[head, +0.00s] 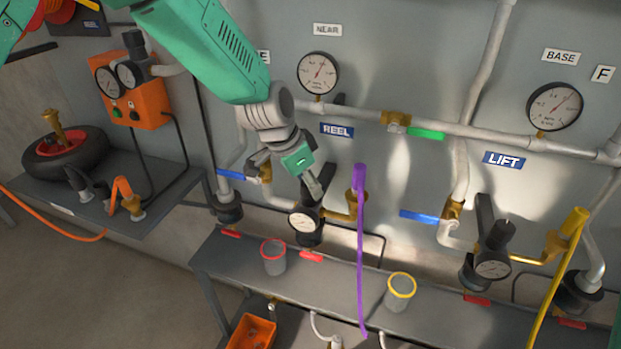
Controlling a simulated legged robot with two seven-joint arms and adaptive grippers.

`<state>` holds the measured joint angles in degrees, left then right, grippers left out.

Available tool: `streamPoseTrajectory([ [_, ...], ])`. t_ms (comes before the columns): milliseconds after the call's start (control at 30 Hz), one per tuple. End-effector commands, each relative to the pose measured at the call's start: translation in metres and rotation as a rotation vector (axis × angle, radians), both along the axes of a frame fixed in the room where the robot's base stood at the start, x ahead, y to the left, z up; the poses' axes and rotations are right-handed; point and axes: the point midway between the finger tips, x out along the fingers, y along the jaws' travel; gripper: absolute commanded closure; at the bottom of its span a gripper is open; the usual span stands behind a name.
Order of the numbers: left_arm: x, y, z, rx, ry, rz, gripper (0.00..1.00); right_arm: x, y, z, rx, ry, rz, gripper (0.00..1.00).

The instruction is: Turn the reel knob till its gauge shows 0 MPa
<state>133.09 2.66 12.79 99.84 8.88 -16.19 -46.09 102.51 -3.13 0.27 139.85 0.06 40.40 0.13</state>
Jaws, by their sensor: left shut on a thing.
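The reel regulator, below the blue REEL label (337,130), has a small white-faced gauge (303,220) on its front. The gauge's needle and numbers are too small to read. My left gripper (313,187) comes down from the upper left, with its fingers right above the gauge. It is shut on the reel knob at the top of the regulator. The fingers hide most of the knob. My right gripper is not in view.
A purple hose (361,250) hangs close to the right of the regulator. A red-rimmed cup (274,257) and a yellow-rimmed cup (400,291) stand on the shelf (340,278) below. The LIFT regulator (493,256) is farther right. An orange box (133,92) with gauges is at left.

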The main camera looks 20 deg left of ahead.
Motion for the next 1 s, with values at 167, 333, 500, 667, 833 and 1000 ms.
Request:
streamPoseTrajectory([
  [167, -0.001, 0.001, 0.002, 0.005, 0.002, 0.151, 0.95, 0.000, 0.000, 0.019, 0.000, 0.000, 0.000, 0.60],
  [333, -0.001, 0.001, 0.002, 0.005, 0.002, 0.293, 0.95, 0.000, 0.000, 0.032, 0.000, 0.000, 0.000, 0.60],
  [500, -0.001, 0.000, 0.001, 0.004, 0.001, 0.412, 0.95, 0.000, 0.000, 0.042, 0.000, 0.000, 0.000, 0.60],
  [667, -0.001, 0.000, 0.001, 0.003, 0.002, 0.494, 0.95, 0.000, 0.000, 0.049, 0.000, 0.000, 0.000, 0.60],
  [833, -0.001, 0.000, 0.000, 0.002, 0.002, 0.549, 0.95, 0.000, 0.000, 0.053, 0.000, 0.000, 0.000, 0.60],
  [1000, -0.001, 0.000, -0.001, 0.001, 0.003, 0.573, 0.95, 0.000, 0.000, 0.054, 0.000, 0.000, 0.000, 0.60],
])
